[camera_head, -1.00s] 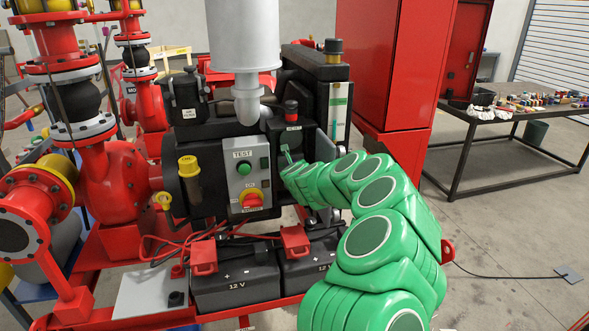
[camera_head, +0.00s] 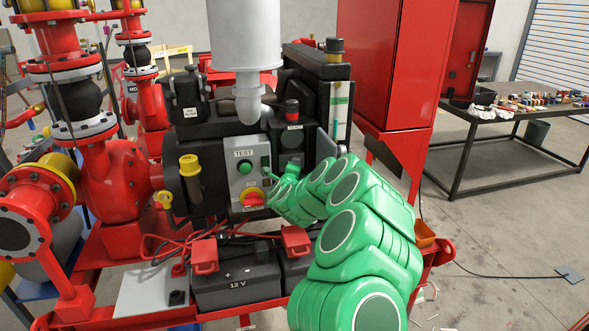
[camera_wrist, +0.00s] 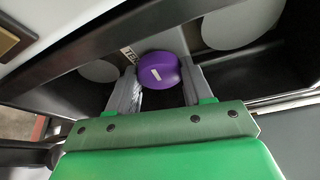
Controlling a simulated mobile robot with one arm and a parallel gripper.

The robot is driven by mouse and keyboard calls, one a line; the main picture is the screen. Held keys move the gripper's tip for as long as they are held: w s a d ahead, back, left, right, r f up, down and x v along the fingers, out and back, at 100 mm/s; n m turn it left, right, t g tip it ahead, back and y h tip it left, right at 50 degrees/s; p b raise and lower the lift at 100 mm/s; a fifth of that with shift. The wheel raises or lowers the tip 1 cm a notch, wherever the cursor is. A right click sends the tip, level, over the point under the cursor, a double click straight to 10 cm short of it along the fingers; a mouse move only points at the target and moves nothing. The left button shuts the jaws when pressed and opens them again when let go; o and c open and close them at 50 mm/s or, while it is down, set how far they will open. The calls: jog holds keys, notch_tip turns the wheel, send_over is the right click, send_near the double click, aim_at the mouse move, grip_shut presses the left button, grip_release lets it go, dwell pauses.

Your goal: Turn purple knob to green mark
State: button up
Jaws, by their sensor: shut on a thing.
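The purple knob (camera_wrist: 160,70) is round, with a short pale line on its face. It shows in the wrist view between the two grey fingers of my gripper (camera_wrist: 160,76), which is shut on it. In the head view my gripper (camera_head: 272,178) reaches to the dark recess right of the grey test panel (camera_head: 242,184). My green arm hides the knob there. I cannot make out a green mark by the knob in either view.
The test panel carries a green button (camera_head: 245,167) and a red-yellow switch (camera_head: 251,198) close to my gripper's left. A dark flat panel (camera_head: 384,156) stands right of my arm. Batteries (camera_head: 236,277) with red clamps lie below. A cluttered table (camera_head: 480,130) stands at the right.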

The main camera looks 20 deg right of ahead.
jog(key=shift+a+n, duration=0.15)
jog(key=shift+n, duration=0.25)
jog(key=o, duration=1)
jog(key=shift+o, duration=0.2)
jog(key=shift+s, duration=0.15)
jog(key=v, duration=0.7)
jog(key=shift+s, duration=0.2)
jog(key=shift+a, duration=0.15)
